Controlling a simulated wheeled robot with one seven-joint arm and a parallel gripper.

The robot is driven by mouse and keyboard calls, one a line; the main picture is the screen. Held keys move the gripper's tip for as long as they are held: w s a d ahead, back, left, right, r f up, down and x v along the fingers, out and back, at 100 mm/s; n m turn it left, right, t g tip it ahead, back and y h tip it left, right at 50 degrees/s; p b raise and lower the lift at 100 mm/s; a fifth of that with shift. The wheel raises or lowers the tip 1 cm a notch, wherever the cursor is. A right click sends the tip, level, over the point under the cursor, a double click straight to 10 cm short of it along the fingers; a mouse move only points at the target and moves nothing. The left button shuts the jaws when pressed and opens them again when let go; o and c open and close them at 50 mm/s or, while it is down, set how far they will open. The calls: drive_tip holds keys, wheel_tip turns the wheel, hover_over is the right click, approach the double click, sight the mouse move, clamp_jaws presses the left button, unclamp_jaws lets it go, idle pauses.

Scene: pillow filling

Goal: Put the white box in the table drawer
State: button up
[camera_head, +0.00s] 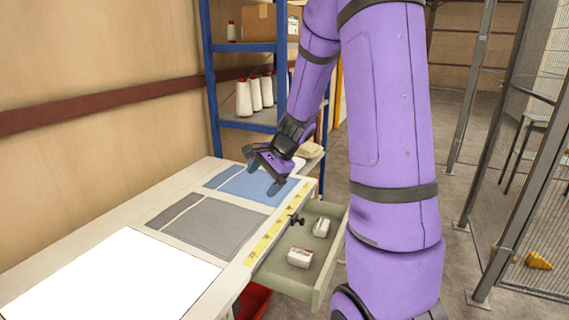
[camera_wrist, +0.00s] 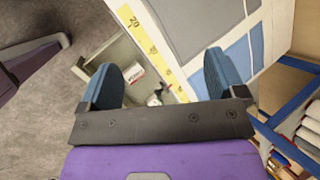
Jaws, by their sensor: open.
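The table drawer (camera_head: 312,289) is pulled out from the right side of the table. A small white box with red and dark print (camera_head: 300,257) lies in its near part. A second white box with green marking (camera_head: 321,227) lies farther back in the drawer. My gripper (camera_head: 263,177) is open and empty above the blue cloth on the table, behind the drawer and apart from both boxes.
The table (camera_head: 130,220) carries a grey cloth (camera_head: 212,226), a blue cloth (camera_head: 257,188), a white sheet (camera_head: 110,275) and a yellow measuring strip (camera_head: 265,243). A blue shelf (camera_head: 211,75) with thread cones stands behind. A red bin (camera_head: 254,300) sits below; mesh fencing is at right.

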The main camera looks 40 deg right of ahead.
drive_tip(key=s+a+r+n+h, duration=0.1)
drive_tip(key=s+a+r+n, duration=0.95)
drive_tip(key=a+r, duration=0.2)
drive_tip(key=s+a+r+n+h, duration=0.1)
drive_tip(key=s+r+n, duration=0.1)
drive_tip(key=s, duration=0.5)
drive_tip(key=s+a+r+n+h, duration=0.1)
drive_tip(key=s+r+n+h, duration=0.1)
drive_tip(key=s, duration=0.5)
drive_tip(key=r+n, duration=0.1)
drive_tip(key=n, duration=0.1)
drive_tip(key=shift+n, duration=0.35)
